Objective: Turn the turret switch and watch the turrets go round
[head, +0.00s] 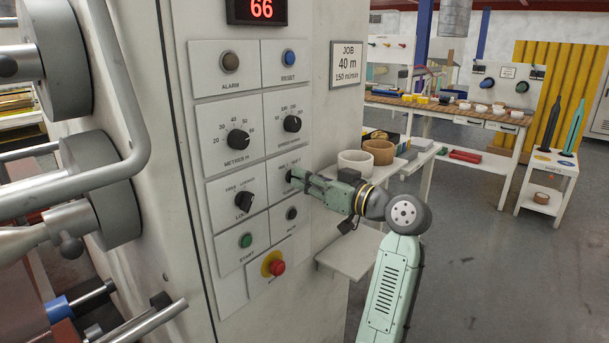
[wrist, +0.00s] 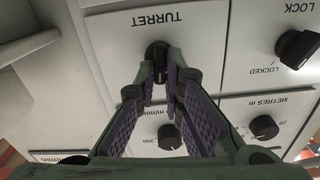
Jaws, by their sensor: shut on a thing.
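The turret switch (wrist: 156,48) is a black knob on a white plate labelled TURRET, seen upside down in the wrist view. My gripper (wrist: 163,74) is shut on this knob, with a fingertip at each side of it. In the head view my gripper (head: 297,179) reaches in from the right to the same plate and hides most of the switch. The grey round rollers on the machine at the left (head: 92,172) may belong to the turrets; I cannot tell.
The lock knob (head: 244,201) is left of the turret plate, and the metres knob (head: 238,140) and speed knob (head: 292,123) are above. A red stop button (head: 277,267) is below. A small shelf with tape rolls (head: 378,152) stands close behind my arm. Floor at right is open.

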